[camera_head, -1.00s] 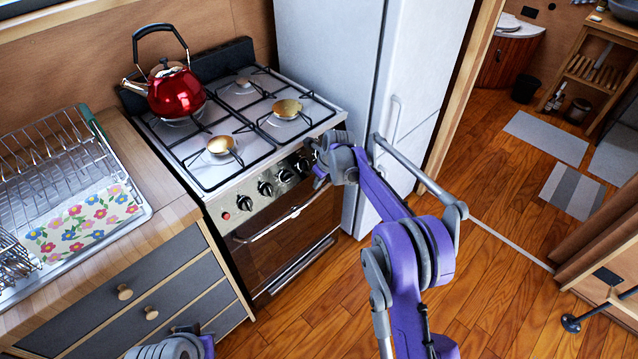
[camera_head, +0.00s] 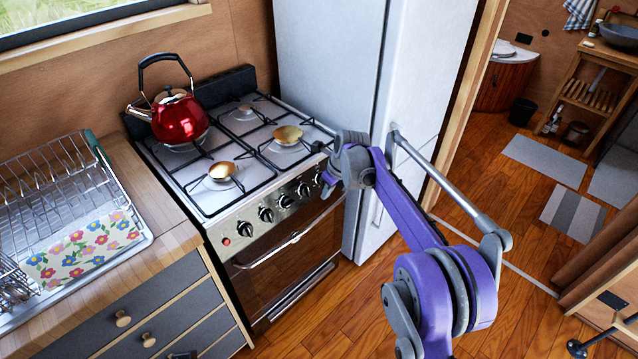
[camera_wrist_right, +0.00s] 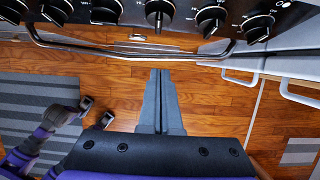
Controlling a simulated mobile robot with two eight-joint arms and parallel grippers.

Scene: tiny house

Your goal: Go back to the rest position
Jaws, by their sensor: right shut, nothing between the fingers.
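My right arm reaches in from the bottom right of the head view, and its gripper end (camera_head: 329,178) is in front of the stove's right front corner. Its fingers are hard to make out there. In the right wrist view the right gripper (camera_wrist_right: 160,75) is shut, its two grey fingers together with nothing between them. It is in front of the stove's knobs and oven handle. My left gripper (camera_wrist_right: 97,111) shows at the left of the wrist view, its two dark fingertips apart and empty above the floor.
The stove (camera_head: 205,190) carries a red kettle (camera_head: 180,118) on its back left burner. A white fridge (camera_head: 330,60) stands to its right. A dish rack (camera_head: 50,190) is on the left counter (camera_head: 165,205).

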